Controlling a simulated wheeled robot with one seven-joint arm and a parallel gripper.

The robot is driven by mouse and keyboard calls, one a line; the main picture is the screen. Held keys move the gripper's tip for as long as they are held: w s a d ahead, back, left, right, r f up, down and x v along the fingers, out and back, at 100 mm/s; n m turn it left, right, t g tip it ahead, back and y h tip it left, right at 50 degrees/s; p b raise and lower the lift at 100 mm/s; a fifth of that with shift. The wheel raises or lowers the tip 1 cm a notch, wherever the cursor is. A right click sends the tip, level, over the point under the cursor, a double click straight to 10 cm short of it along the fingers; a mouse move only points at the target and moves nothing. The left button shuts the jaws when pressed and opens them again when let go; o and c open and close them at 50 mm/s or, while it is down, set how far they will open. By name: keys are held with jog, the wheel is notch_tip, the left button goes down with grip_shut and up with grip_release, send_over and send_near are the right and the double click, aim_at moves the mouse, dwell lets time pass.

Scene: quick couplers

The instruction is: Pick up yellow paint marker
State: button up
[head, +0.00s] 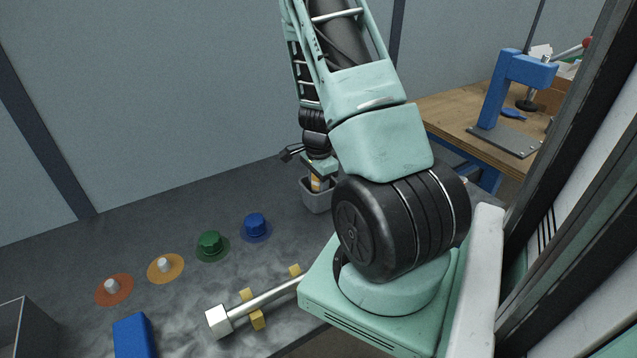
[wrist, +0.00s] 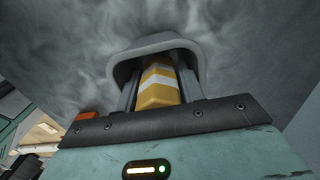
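The yellow paint marker (wrist: 158,88), yellow with white bands, stands between the two fingers of my gripper (wrist: 160,92) in the wrist view. The fingers lie close against both of its sides. A small orange-yellow part of the marker (head: 316,184) shows below my gripper (head: 318,176) in the head view. My gripper points down into a small grey bin (head: 317,202) on the dark floor or mat. The bin's rim (wrist: 152,45) surrounds the fingertips in the wrist view. The marker's lower end and the inside of the bin are mostly hidden.
Orange, yellow, green (head: 210,241) and blue (head: 255,225) discs with fittings lie to the left. A white-ended rod (head: 262,299) on yellow supports and a blue block (head: 134,338) are in front. A wooden workbench (head: 455,105) with a blue press (head: 500,95) stands right.

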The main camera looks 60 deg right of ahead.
jog(key=c, duration=0.6)
jog(key=shift+c, duration=0.2)
notch_tip(320, 180, up, 10)
jog(key=shift+r+p, duration=0.1)
jog(key=shift+p, duration=0.4)
